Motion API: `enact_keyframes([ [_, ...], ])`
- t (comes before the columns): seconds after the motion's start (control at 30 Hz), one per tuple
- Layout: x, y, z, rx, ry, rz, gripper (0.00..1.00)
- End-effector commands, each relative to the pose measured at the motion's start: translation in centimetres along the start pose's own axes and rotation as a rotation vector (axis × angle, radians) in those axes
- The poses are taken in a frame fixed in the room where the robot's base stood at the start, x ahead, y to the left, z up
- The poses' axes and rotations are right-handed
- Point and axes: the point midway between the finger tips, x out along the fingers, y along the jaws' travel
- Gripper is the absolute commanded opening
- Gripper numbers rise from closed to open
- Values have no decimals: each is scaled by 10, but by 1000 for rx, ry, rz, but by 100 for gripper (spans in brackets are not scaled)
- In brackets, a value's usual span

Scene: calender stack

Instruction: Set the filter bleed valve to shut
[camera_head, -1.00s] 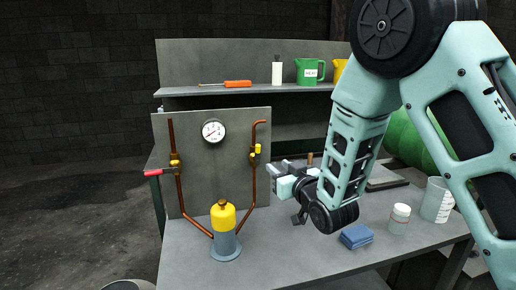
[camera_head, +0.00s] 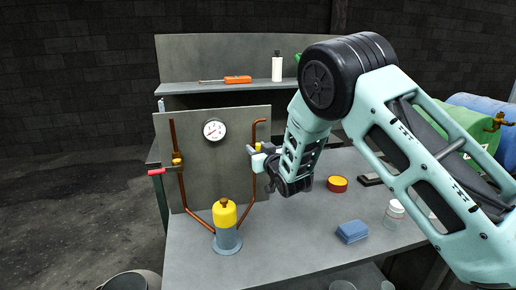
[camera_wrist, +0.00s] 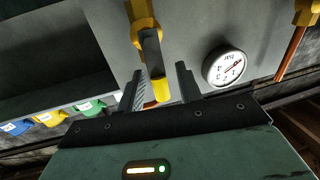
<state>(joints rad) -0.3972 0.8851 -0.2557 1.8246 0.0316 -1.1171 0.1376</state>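The right-hand valve sits on the right copper pipe (camera_head: 254,190) of the grey panel; my gripper largely hides it in the head view. In the wrist view its yellow body (camera_wrist: 145,25) is at top centre, with a grey lever ending in a yellow tip (camera_wrist: 158,88). The lever looks roughly in line with the pipe. My gripper (camera_head: 254,148) is at this valve. In the wrist view my gripper (camera_wrist: 160,75) is open, one finger on each side of the lever, apparently with gaps. A left-hand valve (camera_head: 177,160) has a red handle (camera_head: 157,172) pointing left.
A round gauge (camera_head: 214,130) is on the panel between the pipes. A yellow-topped grey filter canister (camera_head: 226,228) stands on the bench below. A blue sponge (camera_head: 352,231), a red-and-yellow tin (camera_head: 337,184) and a white-capped jar (camera_head: 394,213) lie to the right. The front bench is mostly clear.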

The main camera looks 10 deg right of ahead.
Motion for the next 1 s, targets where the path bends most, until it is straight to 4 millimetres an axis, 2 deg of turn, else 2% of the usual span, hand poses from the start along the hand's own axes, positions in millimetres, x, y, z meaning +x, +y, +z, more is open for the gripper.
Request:
enact_keyframes([
  [0.13, 0, 0, 0, 0, 0, 0, 35],
  [0.17, 0, 0, 0, 0, 0, 0, 30],
  [0.27, 0, 0, 0, 0, 0, 0, 2],
  [0.3, 0, 0, 0, 0, 0, 0, 0],
  [0.67, -1, 2, 3, 39, 9, 1, 0],
  [1.0, -3, 11, 11, 259, 54, 3, 0],
])
